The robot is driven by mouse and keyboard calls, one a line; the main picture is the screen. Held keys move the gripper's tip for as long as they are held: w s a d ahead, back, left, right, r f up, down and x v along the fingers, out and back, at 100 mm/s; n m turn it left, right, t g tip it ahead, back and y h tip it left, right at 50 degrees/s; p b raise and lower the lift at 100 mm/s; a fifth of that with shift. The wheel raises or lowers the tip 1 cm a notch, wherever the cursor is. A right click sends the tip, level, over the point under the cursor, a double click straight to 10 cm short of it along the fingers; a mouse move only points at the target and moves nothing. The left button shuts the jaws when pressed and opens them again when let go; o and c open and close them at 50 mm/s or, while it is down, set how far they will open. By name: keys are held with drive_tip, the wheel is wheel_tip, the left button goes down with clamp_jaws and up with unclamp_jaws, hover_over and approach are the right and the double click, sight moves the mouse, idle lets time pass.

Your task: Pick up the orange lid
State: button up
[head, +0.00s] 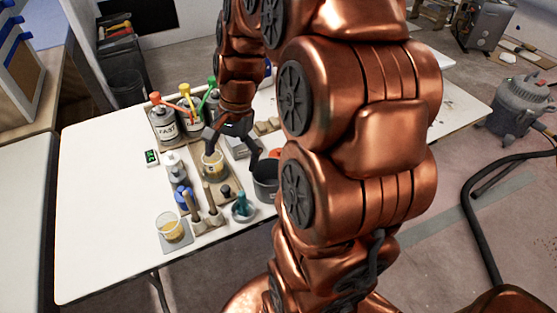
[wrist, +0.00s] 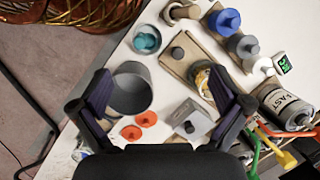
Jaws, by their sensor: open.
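Two round orange lids lie on the white table in the wrist view: one orange lid (wrist: 146,118) and a second orange lid (wrist: 131,133) just beside it. In the head view an orange patch (head: 276,154) shows by my arm, mostly hidden by it. My gripper (wrist: 160,75) is open and empty, its fingers spread wide above the table. In the head view my gripper (head: 233,155) hangs over the middle of the table, near the dark grey bucket. In the wrist view the lids lie between the bases of the fingers, below the bucket.
The grey bucket (wrist: 118,100) stands close to the lids. A grey box (wrist: 190,119) is on their other side. A wooden tray (wrist: 178,60) holds a cup of amber liquid. Tins with coloured pumps (head: 163,123) stand at the back. The table's left part is clear.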

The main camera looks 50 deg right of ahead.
drive_tip(key=w+d+f+m+t+b, duration=0.1)
drive_tip(key=w+d+f+m, duration=0.15)
drive_tip(key=d, duration=0.25)
drive_tip(key=w+d+f+m+b, duration=0.1)
drive_tip(key=w+d+f+m, duration=0.15)
drive_tip(key=d, duration=0.25)
drive_tip(key=m+t+b, duration=0.2)
drive_tip(key=m, duration=0.6)
approach(279, 150)
drive_tip(key=f, duration=0.2)
drive_tip(key=shift+w+d+f, duration=0.15)
drive_tip(key=shift+w+f, duration=0.15)
drive_tip(key=shift+f, duration=0.05)
drive_tip(key=shift+w+f+y, duration=0.1)
drive_tip(key=shift+f+y, duration=0.2)
drive_tip(key=shift+f, duration=0.2)
drive_tip(key=x, duration=0.4)
drive_tip(key=p+x, duration=0.1)
drive_tip(key=x, duration=0.1)
drive_tip(key=shift+a+r, duration=0.15)
drive_tip(key=shift+a, duration=0.2)
drive_tip(key=shift+w+a+f, duration=0.1)
drive_tip(key=shift+w+f, duration=0.05)
drive_tip(key=shift+f, duration=0.3)
drive_tip(key=shift+c, duration=0.2)
drive_tip(key=c, duration=0.9)
